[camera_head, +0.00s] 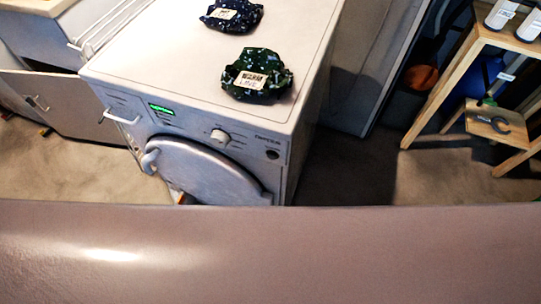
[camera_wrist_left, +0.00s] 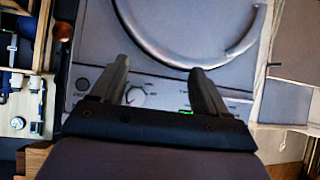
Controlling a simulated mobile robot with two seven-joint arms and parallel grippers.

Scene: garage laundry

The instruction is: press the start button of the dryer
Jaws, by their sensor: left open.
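The white dryer (camera_head: 200,80) stands in the upper left of the head view. Its front panel has a green-lit display (camera_head: 160,109), a round knob (camera_head: 219,135) and a dark round button (camera_head: 272,155) at the right end. My left gripper (camera_wrist_left: 160,64) is open and empty, in front of the dryer.
Two dark patterned cloth bundles with labels lie on the dryer top, one green (camera_head: 257,76), one blue (camera_head: 232,15). A wooden shelf (camera_head: 450,85) with bottles stands at right. A cabinet (camera_head: 75,105) is at left. A smooth surface hides the bottom of the head view.

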